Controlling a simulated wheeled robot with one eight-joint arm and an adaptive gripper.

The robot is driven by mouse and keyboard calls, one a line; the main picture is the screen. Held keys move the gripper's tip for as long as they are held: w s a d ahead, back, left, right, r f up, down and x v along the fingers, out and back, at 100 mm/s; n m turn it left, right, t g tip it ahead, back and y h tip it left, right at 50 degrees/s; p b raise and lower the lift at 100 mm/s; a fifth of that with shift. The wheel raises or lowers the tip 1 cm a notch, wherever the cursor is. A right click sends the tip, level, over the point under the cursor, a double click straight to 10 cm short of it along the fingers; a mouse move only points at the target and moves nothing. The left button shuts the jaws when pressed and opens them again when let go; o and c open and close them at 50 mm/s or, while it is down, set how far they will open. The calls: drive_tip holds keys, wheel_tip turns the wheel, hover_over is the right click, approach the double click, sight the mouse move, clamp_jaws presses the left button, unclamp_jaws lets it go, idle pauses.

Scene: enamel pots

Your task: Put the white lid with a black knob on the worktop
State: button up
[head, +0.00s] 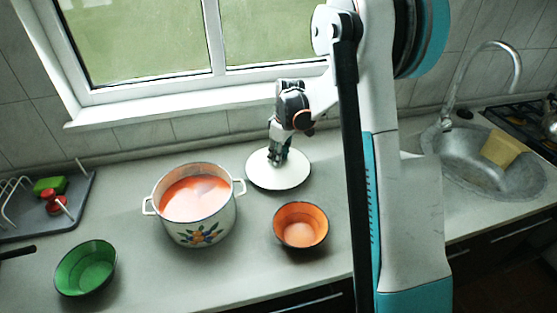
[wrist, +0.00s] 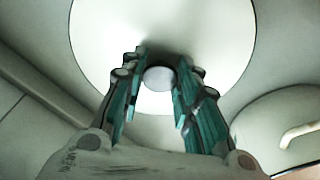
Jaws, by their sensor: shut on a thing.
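The white lid (head: 278,178) is level over the worktop (head: 150,266), to the right of the pot and near the back wall. I cannot tell whether it touches the worktop or hangs just above it. My gripper (head: 277,158) points down at the lid's middle and is shut on its knob. In the wrist view the lid (wrist: 215,40) is a broad white disc, and the knob (wrist: 159,78) shows between the fingers of my gripper (wrist: 160,82). The knob looks greyish there; its black colour is not clear.
A white floral pot (head: 198,228) with reddish soup stands uncovered left of the lid. An orange bowl (head: 301,226) is in front of the lid, a green bowl (head: 86,268) at front left. A dish rack tray (head: 40,228) is far left, a sink (head: 470,170) at right.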

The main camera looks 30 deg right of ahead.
sight(283, 164)
drive_tip(key=shift+f, duration=0.7)
drive_tip(key=shift+f, duration=0.1)
drive_tip(key=o, duration=1)
drive_tip(key=shift+o, duration=0.2)
wheel_tip(283, 164, up, 12)
drive_tip(key=s+p, duration=0.1)
drive_tip(key=p, duration=0.2)
drive_tip(key=shift+s+d, duration=0.3)
drive_tip(key=shift+d, duration=0.15)
